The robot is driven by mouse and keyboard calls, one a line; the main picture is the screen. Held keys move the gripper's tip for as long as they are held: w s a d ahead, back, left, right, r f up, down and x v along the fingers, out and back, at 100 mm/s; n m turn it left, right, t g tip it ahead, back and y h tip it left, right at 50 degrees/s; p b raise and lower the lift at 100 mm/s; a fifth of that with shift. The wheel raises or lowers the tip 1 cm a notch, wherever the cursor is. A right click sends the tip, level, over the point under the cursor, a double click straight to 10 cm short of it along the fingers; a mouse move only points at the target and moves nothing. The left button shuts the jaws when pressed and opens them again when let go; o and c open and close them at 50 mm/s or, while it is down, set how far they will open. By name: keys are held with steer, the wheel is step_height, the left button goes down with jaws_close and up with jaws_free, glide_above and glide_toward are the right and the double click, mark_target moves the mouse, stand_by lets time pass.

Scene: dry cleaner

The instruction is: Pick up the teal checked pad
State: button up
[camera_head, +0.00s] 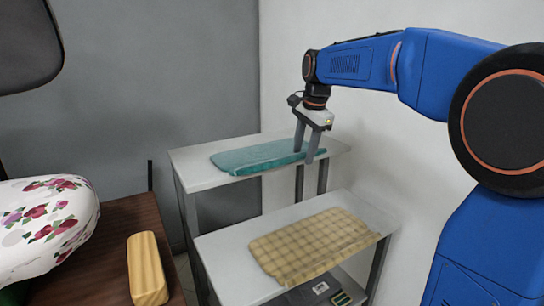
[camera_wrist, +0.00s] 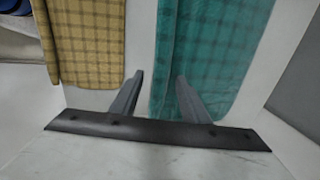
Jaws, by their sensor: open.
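The teal checked pad (camera_head: 255,157) lies flat on the upper white shelf (camera_head: 195,175) in the head view. In the wrist view the teal pad (camera_wrist: 215,45) runs up and down the picture right of centre. My gripper (camera_head: 304,156) is open, pointing down at the pad's right end. In the wrist view my gripper (camera_wrist: 160,77) has the pad's left edge between its fingertips. One finger is over the teal cloth and the other over bare white surface. I cannot tell whether the fingertips touch the pad.
A yellow checked pad (camera_head: 315,243) lies on the lower, nearer white shelf (camera_head: 225,250). A wooden table (camera_head: 135,215) at left holds a yellow striped block (camera_head: 147,268) and a floral cushioned board (camera_head: 40,222). A white wall (camera_head: 385,130) stands close behind the shelves.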

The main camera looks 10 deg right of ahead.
jaws_close()
